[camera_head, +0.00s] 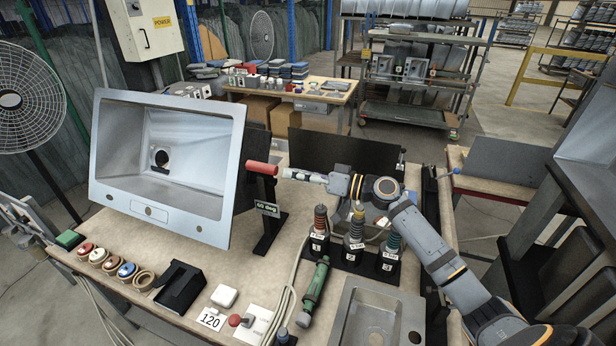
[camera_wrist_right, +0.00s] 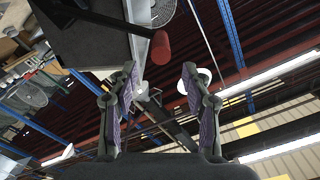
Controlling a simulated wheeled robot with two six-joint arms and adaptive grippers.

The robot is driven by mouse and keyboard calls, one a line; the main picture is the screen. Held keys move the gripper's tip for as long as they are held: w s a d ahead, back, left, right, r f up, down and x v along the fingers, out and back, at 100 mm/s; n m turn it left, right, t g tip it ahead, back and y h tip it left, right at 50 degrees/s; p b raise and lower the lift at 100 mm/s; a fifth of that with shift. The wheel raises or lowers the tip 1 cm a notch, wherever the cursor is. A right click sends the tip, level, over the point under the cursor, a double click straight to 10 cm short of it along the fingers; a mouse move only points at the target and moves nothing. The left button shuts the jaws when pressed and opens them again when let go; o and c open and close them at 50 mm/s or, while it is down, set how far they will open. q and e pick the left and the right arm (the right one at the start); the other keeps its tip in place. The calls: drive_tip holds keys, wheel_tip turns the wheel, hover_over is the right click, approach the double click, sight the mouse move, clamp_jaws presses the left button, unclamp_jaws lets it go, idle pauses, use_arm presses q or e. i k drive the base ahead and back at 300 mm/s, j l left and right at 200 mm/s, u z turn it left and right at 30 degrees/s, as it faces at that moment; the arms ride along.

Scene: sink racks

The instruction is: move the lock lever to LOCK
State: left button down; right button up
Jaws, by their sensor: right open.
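A lever with a red cylindrical handle (camera_head: 262,167) stands beside the tilted metal sink (camera_head: 220,150) on the bench. Its black post carries a sign that seems to read 60 deg (camera_head: 267,209). I cannot see the word LOCK. My right gripper (camera_head: 300,176) is open and empty, just right of the red handle and apart from it, pointing left. In the right wrist view the red handle (camera_wrist_right: 161,47) shows beyond and above the open fingers (camera_wrist_right: 158,76), not between them. My left gripper is not in view.
Three labelled tools (camera_head: 355,238) stand upright in a black rack below my right arm. A green tool (camera_head: 314,291), a small basin (camera_head: 372,318), a red knob on a white plate (camera_head: 237,320) and several rolls (camera_head: 101,257) lie along the front.

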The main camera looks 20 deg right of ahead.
sight(234, 321)
drive_tip(key=k+l, duration=0.35)
drive_tip(key=l, duration=0.2)
drive_tip(key=k+l, duration=0.35)
drive_tip(key=l, duration=0.15)
drive_tip(key=k+l, duration=0.35)
drive_tip(key=l, duration=0.2)
